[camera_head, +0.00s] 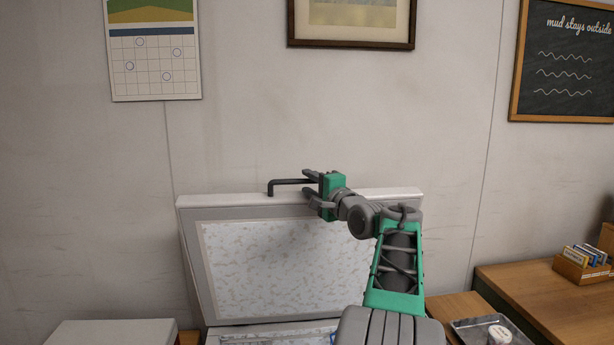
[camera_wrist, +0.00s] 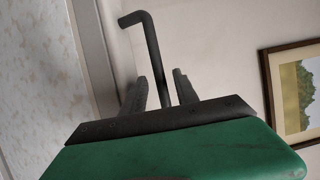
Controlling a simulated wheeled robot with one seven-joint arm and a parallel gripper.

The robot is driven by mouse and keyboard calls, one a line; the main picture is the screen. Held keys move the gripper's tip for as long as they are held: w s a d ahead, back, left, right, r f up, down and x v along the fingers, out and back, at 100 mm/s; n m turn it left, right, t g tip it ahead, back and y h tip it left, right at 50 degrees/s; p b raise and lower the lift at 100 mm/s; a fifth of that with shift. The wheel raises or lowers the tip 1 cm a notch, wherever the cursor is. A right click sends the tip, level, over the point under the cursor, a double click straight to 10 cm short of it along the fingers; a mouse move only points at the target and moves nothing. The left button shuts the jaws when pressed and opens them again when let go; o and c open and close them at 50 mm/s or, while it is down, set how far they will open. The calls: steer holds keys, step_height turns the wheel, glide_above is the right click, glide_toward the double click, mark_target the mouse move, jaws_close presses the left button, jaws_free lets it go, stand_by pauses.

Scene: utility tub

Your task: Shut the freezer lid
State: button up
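The freezer lid (camera_head: 285,268) stands raised, nearly upright, with its frosty inner panel facing me. In the wrist view its edge (camera_wrist: 92,45) runs along the left. A dark bent handle (camera_head: 283,182) sticks up at the lid's top edge. My gripper (camera_head: 308,184) is at the lid's top edge, at the right end of the handle. In the wrist view the handle (camera_wrist: 153,50) passes between my two fingers (camera_wrist: 158,85), with a gap showing on each side. My gripper looks open around the handle. The freezer's body (camera_head: 270,334) shows only at the bottom edge.
A wall with a calendar (camera_head: 153,55), a framed picture (camera_head: 352,20) and a chalkboard (camera_head: 563,70) is close behind the lid. A wooden bench (camera_head: 540,300) at right holds a small box (camera_head: 582,268). A metal tray (camera_head: 487,330) is at lower right. A pale surface (camera_head: 112,332) is at lower left.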

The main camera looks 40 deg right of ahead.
steer(key=shift+w+d, duration=0.1)
steer(key=shift+w, duration=0.6)
steer(key=shift+c, duration=0.5)
jaws_close()
stand_by(0.4)
